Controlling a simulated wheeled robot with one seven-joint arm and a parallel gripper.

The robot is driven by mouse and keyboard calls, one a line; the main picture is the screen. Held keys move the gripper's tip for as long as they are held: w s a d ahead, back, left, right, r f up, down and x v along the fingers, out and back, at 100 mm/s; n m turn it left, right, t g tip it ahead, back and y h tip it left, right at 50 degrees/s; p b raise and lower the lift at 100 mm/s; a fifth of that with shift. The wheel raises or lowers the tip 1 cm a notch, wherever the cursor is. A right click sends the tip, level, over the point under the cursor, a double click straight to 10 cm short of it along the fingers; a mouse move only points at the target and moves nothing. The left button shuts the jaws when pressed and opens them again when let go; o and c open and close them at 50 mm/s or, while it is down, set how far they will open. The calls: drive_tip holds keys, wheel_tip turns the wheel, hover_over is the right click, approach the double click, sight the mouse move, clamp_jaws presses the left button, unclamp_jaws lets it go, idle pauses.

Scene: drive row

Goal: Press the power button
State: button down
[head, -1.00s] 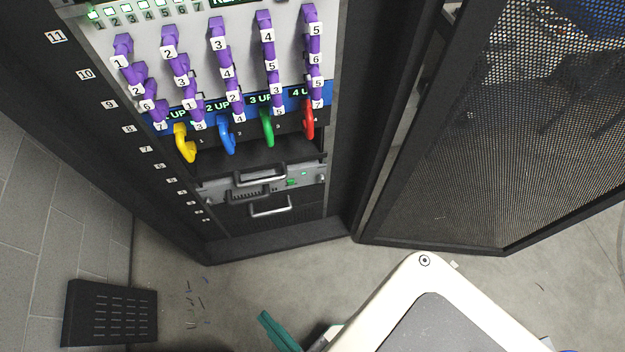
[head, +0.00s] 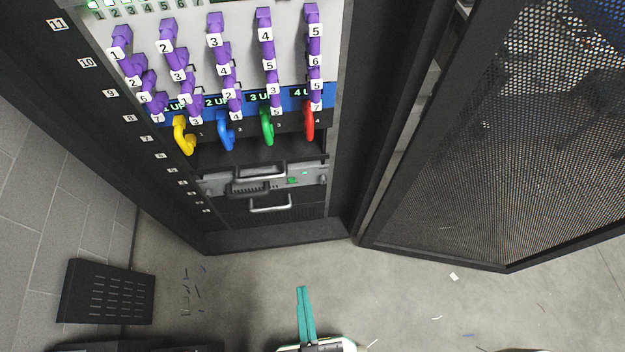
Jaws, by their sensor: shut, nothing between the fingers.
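A grey unit (head: 262,181) with a metal handle sits low in the black rack. A small green button or light (head: 292,181) shows on the right part of its front, with a tiny green light (head: 305,173) above it. I cannot read any label that marks the power button. My gripper (head: 302,289) has teal fingers and is shut and empty. It is in front of the rack at the bottom middle of the head view, pointing towards it, apart from the unit.
Yellow, blue, green and red cables (head: 267,127) hang above the unit, below purple numbered plugs (head: 220,70). The mesh door (head: 510,140) stands open at the right. A black vented box (head: 108,291) lies on the floor at left. The floor (head: 235,285) before the rack is mostly clear.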

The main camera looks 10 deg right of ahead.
sight(292, 180)
drive_tip(key=shift+d, duration=0.2)
drive_tip(key=w+a+f+n+g, duration=0.15)
drive_tip(key=w+f+n, duration=0.35)
drive_tip(key=f, duration=0.7)
drive_tip(key=w+a+f+n+g, duration=0.1)
drive_tip(key=w+f+n+g, duration=0.15)
drive_tip(key=w+f, duration=0.7)
drive_tip(key=w+d+f+n+g+h, duration=0.1)
drive_tip(key=w+f+n+h, duration=0.1)
drive_tip(key=w, duration=0.6)
drive_tip(key=w+d+f+n+h, duration=0.1)
drive_tip(key=w+f+n+h, duration=0.2)
drive_tip(key=w, duration=0.6)
drive_tip(key=shift+w+f+g+h, duration=0.2)
drive_tip(key=shift+f+g+h, duration=0.2)
drive_tip(key=shift+f+h, duration=0.35)
drive_tip(key=shift+w, duration=0.1)
drive_tip(key=w, duration=0.8)
drive_tip(key=shift+w+d, duration=0.15)
drive_tip(key=shift+w, duration=0.15)
